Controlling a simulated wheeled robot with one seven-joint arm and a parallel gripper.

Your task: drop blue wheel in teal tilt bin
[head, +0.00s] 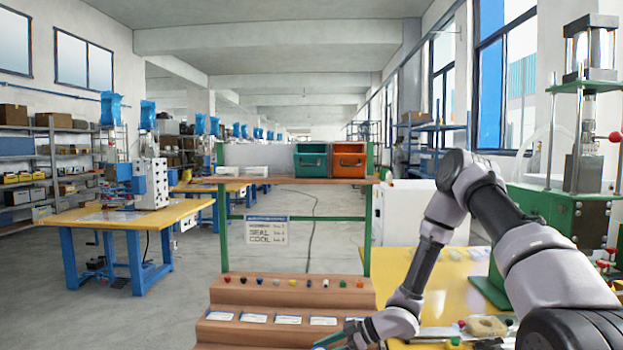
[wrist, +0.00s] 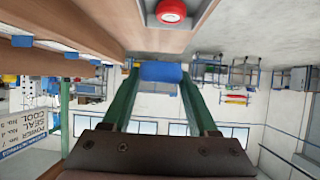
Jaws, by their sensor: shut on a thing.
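The blue wheel (wrist: 160,72) is pinched between the tips of my gripper's two green fingers (wrist: 160,78) in the wrist view. It looks like a short blue roller, seen from the side. In the head view my gripper (head: 327,343) is at the bottom edge, low in front of the wooden steps and partly cut off. The wheel cannot be made out there. The teal tilt bin (head: 310,162) stands on the upper shelf, left of an orange bin, farther away and higher than my gripper. Its inside is dark.
The orange bin (head: 348,162) touches or nearly touches the teal bin. Stepped wooden shelves (head: 225,291) hold several small coloured knobs and white cards. Green posts (head: 367,235) frame the rack. A red round part (wrist: 171,11) sits close above my fingers in the wrist view.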

